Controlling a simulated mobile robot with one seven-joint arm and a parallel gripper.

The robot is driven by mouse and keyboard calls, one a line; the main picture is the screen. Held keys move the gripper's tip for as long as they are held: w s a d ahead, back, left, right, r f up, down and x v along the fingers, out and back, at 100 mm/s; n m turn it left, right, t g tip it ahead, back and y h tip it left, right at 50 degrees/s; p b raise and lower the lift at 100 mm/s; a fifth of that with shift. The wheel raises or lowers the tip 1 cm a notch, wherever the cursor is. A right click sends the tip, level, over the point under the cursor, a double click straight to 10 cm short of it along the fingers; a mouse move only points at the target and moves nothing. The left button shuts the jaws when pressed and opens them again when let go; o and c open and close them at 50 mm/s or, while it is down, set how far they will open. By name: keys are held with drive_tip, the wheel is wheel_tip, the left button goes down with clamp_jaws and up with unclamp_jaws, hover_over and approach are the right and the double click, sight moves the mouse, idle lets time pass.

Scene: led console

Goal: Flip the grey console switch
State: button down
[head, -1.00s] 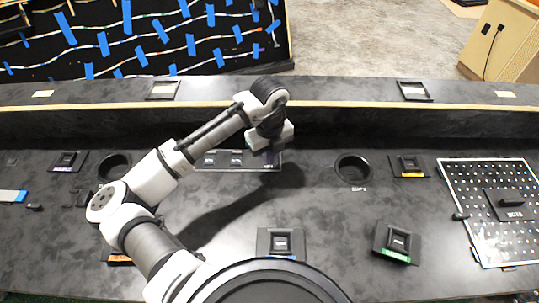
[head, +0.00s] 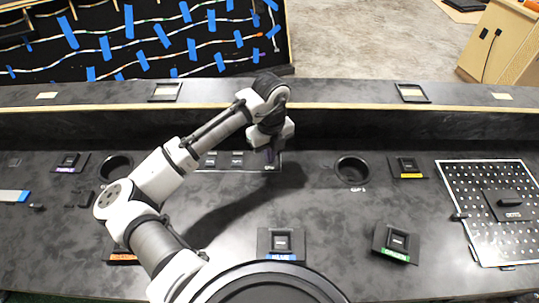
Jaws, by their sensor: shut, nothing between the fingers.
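A panel (head: 235,162) with small dark switches in a row lies at the middle back of the console (head: 330,225). A small pale label shows near its right end, too small to read. I cannot tell for sure which switch is the grey one. My gripper (head: 271,155) is shut and empty, pointing down over the right end of this panel. It hides that part of the panel, and I cannot tell whether the fingertips touch it.
Raised switch boxes with blue (head: 282,242), green (head: 397,241), yellow (head: 408,166) and purple (head: 70,161) labels stand around. Round dark cups (head: 352,169) flank the panel. A perforated plate (head: 480,225) lies at right. A raised ledge (head: 350,106) runs behind. The centre is clear.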

drive_tip(key=shift+w+a+r, duration=0.1)
drive_tip(key=shift+w+r, duration=0.05)
drive_tip(key=shift+w, duration=0.65)
drive_tip(key=shift+w+f, duration=0.65)
drive_tip(key=shift+w, duration=0.1)
drive_tip(key=shift+w+r, duration=0.1)
drive_tip(key=shift+w, duration=0.15)
wheel_tip(320, 180, up, 7)
drive_tip(key=p, duration=0.5)
idle(0.4)
